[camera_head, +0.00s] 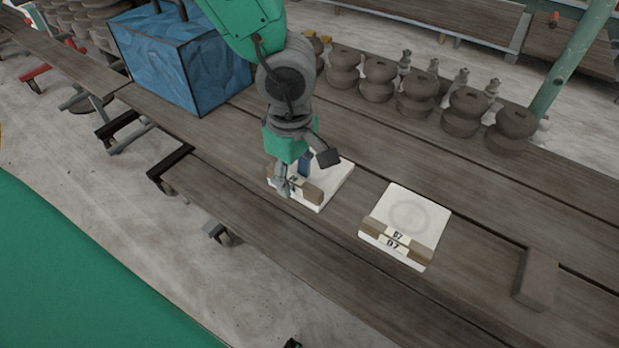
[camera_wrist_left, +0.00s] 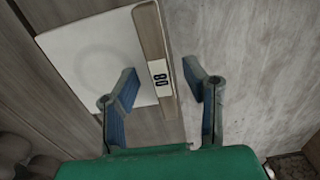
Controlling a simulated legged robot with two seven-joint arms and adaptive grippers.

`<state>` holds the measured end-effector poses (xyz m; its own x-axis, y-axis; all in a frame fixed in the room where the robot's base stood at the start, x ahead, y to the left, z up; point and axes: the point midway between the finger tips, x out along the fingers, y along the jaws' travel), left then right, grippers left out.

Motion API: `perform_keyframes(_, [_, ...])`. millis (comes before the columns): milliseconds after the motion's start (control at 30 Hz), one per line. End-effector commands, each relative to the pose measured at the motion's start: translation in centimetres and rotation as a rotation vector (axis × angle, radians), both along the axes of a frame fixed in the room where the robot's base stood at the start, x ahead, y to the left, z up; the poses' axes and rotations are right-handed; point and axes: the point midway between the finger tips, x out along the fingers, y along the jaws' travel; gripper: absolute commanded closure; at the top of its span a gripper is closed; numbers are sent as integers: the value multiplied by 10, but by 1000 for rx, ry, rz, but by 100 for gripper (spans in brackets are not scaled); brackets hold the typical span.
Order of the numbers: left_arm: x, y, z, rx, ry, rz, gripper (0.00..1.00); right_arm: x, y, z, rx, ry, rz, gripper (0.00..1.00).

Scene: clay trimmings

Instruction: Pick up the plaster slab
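A white square plaster slab (camera_head: 337,180) with a brown strip along its near edge lies on the wooden bench, partly hidden by my left gripper (camera_head: 293,178). In the left wrist view this slab (camera_wrist_left: 80,65) shows a faint ring and a small label with digits on its brown strip (camera_wrist_left: 150,35). My left gripper (camera_wrist_left: 160,75) is open, its two blue-padded fingers on either side of the strip. I cannot tell whether they touch it. A second white slab (camera_head: 410,215) with a similar strip and labels reading about "07" lies to the right. My right gripper is out of view.
A brown block (camera_head: 537,278) lies on the bench at the right. Several dark round clay pieces (camera_head: 417,95) and small pale figures line the back. A blue wrapped block (camera_head: 185,62) stands at the back left. The bench between the second slab and the brown block is clear.

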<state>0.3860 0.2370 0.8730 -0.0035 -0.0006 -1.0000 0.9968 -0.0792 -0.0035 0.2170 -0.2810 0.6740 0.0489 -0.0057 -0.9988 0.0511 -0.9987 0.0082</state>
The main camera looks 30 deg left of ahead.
Motion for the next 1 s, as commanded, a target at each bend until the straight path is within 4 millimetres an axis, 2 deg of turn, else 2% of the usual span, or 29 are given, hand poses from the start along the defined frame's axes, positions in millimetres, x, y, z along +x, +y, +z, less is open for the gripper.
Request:
perform_keyframes(100, [0,0,-8,1,-2,0,60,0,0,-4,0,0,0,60])
perform_keyframes(300, [0,0,-8,0,-2,0,60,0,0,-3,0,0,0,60])
perform_keyframes(333, [0,0,-8,0,-2,0,64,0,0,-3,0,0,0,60])
perform_keyframes(433, [0,0,-8,0,-2,1,99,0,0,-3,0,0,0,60])
perform_keyframes(800, [1,0,-6,-1,-3,1,100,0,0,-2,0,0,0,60])
perform_keyframes(867, [1,0,-1,-3,-4,2,100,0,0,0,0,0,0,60])
perform_keyframes(1000, [1,-1,24,-6,-7,3,100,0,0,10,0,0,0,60])
